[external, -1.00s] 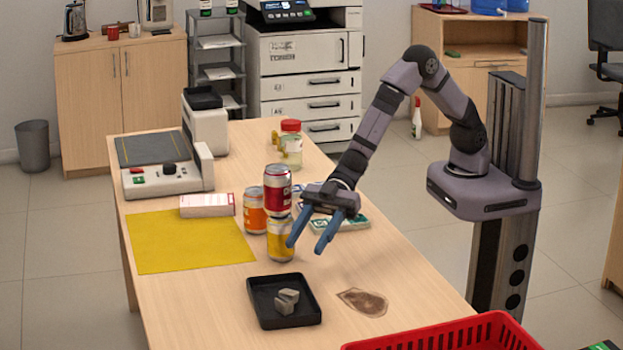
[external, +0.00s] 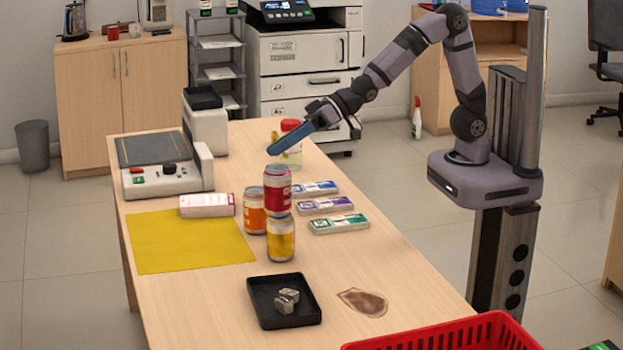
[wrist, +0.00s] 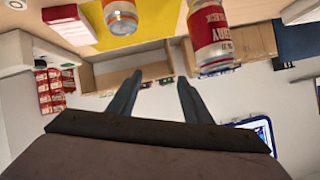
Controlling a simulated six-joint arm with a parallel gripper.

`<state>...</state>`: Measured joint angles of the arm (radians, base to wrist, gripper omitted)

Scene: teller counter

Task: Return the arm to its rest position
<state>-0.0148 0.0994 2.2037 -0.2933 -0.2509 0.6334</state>
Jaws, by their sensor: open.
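My gripper (external: 272,143) is raised above the far half of the counter (external: 200,305), level and pointing left. It holds nothing. In the wrist view its two blue fingers (wrist: 160,78) stand apart with a gap between them. Below and nearer the camera, a red can (external: 277,190) rests on a yellow can (external: 281,240). An orange can (external: 254,214) stands beside them. The red can (wrist: 207,35) and the orange can (wrist: 120,15) also show in the wrist view, clear of the fingers.
A lidded jar (external: 291,158) stands behind the gripper. Several banknote bundles (external: 338,223) lie right of the cans. A black tray (external: 258,312) holds small grey blocks. A yellow mat (external: 185,245), a brown stain (external: 362,302) and a red crate (external: 365,346) are also around.

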